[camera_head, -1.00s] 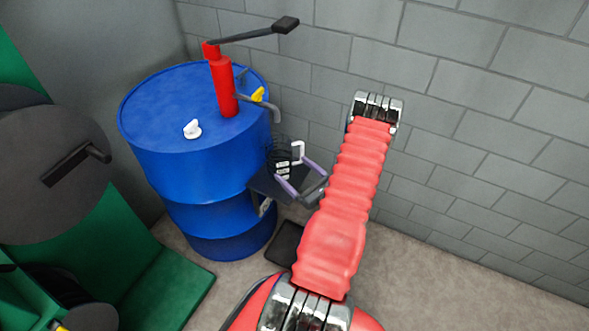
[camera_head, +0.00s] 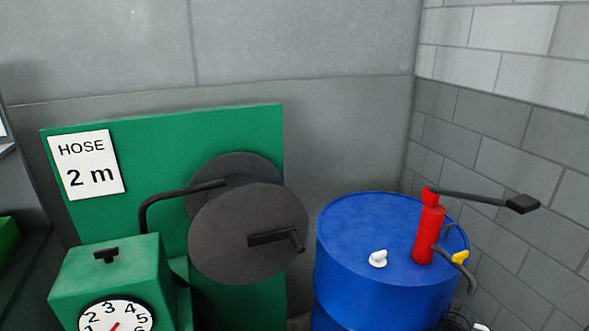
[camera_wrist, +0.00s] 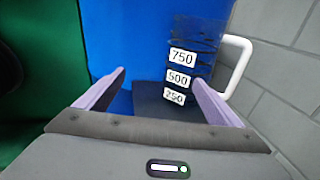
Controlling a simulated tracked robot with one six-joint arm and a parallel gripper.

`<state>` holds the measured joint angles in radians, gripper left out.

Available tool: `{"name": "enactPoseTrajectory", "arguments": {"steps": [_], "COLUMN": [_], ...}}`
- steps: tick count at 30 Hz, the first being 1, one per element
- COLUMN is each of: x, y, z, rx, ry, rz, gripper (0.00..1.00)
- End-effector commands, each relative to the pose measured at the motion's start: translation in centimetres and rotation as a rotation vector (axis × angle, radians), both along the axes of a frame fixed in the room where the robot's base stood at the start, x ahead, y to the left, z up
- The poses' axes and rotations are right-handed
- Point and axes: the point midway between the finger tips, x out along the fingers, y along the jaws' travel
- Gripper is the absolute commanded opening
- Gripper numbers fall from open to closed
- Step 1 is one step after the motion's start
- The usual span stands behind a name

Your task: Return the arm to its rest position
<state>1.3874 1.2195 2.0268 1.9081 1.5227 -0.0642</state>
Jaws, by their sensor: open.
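My gripper (camera_wrist: 158,77) shows in the wrist view with its two pale purple fingers spread apart and nothing clasped between them. Beyond the fingertips, a clear measuring jug (camera_wrist: 206,60) marked 750, 500 and 250 has a white handle on its right side. It stands on a dark shelf (camera_wrist: 148,99), and the right finger overlaps its lower part. Whether that finger touches the jug cannot be told. In the head view the gripper and arm are out of frame.
A blue drum (camera_head: 343,262) stands at right with a red hand pump (camera_head: 429,233), its lever and a white cap (camera_head: 378,259) on top. A green hose stand (camera_head: 110,222) with dark reels (camera_head: 250,215) is at left. Grey walls close the corner.

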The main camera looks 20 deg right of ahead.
Motion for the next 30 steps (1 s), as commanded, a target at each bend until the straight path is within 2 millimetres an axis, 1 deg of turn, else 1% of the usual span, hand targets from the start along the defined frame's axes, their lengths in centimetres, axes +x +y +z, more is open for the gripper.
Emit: {"name": "enactPoseTrajectory", "arguments": {"steps": [1, 5, 9, 15, 18, 24, 30], "x": [0.0, 0.1, 0.5, 0.7, 0.6, 0.0, -1.0], "y": [1.5, 4.9, 9.0, 14.1, 16.2, 19.8, 22.6], "z": [-0.4, 0.0, 1.8, 4.7, 6.0, 8.5, 10.6], "rx": [0.014, 0.017, -0.026, -0.127, -0.184, -0.313, -0.458], "ry": [0.015, 0.053, 0.1, 0.166, 0.196, 0.256, 0.312], "rz": [0.044, 0.183, 0.377, 0.642, 0.761, 0.981, 1.181], "gripper": [0.88, 0.88, 0.88, 0.88, 0.88, 0.88, 0.88]}}
